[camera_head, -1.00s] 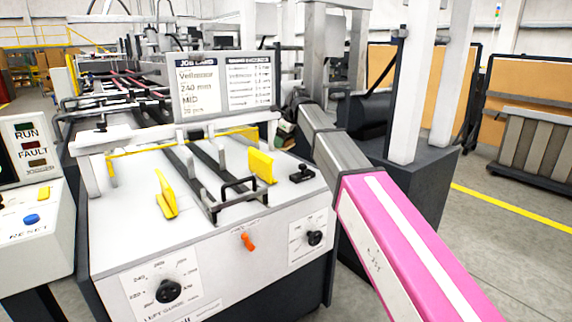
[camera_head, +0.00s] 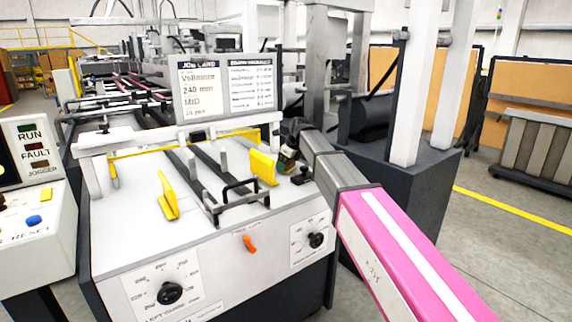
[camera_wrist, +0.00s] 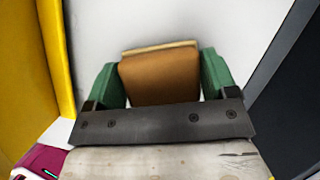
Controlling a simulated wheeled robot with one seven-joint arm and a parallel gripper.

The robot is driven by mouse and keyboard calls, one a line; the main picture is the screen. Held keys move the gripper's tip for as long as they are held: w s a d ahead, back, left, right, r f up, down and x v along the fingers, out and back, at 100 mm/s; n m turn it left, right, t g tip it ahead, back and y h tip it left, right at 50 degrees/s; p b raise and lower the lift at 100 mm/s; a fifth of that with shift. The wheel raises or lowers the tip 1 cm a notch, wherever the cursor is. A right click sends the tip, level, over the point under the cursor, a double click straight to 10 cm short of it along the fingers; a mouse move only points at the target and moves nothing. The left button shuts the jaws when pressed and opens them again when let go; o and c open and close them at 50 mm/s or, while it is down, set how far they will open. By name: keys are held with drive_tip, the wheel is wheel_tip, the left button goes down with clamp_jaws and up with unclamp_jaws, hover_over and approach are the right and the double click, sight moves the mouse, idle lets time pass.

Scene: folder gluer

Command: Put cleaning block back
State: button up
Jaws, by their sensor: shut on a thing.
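The cleaning block (camera_wrist: 160,76) is brown with a paler tan edge in the wrist view. My gripper (camera_wrist: 160,84) is shut on it, with a green finger on each side of the block. In the head view my gripper (camera_head: 287,157) is at the right side of the white machine table (camera_head: 140,200), just right of the right yellow guide (camera_head: 262,168). The block is small and mostly hidden there. A white surface lies beyond the block in the wrist view; I cannot tell whether the block touches it.
A black handle frame (camera_head: 238,200) and the left yellow guide (camera_head: 167,197) are further left. The job card board (camera_head: 225,86) stands behind.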

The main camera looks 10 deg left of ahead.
drive_tip(key=o, duration=1.1)
drive_tip(key=shift+f, duration=0.1)
drive_tip(key=shift+c, duration=0.2)
drive_tip(key=v, duration=1.2)
